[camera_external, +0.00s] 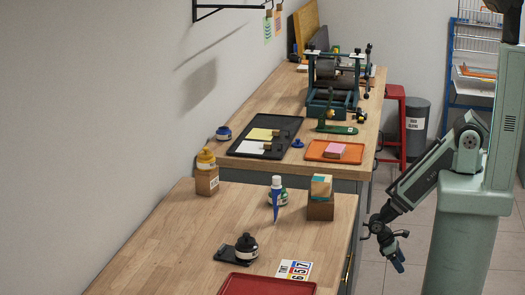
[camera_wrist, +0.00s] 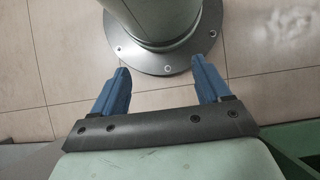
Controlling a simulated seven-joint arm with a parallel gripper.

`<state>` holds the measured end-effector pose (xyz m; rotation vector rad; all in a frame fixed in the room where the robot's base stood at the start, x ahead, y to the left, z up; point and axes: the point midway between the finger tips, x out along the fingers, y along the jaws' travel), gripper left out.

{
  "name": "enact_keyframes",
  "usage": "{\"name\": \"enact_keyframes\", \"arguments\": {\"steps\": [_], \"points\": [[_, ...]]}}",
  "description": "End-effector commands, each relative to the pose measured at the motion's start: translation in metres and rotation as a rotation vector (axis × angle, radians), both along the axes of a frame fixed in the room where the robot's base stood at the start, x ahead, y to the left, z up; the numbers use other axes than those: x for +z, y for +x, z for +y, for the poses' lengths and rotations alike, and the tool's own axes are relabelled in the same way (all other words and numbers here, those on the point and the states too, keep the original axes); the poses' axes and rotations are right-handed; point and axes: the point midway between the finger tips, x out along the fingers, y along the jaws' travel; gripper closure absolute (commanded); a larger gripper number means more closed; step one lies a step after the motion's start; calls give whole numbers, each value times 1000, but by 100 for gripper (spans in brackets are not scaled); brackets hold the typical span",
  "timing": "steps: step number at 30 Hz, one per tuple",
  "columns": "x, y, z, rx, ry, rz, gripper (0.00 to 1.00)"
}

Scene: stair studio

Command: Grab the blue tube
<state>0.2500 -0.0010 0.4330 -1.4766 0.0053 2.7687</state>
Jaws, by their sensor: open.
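My gripper (camera_external: 397,263) hangs low beyond the table's right edge, well to the right of the tube and touching nothing. In the wrist view my gripper (camera_wrist: 160,68) shows two blue fingers spread apart with nothing between them. The tube is not in the wrist view.
Right of the tube stands a brown block (camera_external: 320,208) with a smaller box on it. The table's middle-left is clear.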

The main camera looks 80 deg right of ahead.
Motion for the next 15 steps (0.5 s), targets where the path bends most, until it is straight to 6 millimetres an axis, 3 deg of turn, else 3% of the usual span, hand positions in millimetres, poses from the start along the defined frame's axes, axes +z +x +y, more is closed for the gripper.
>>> {"name": "enact_keyframes", "arguments": {"steps": [4,15], "points": [[0,0,0,0,0,0,37],[-1,2,2,41,-17,11,37]]}}
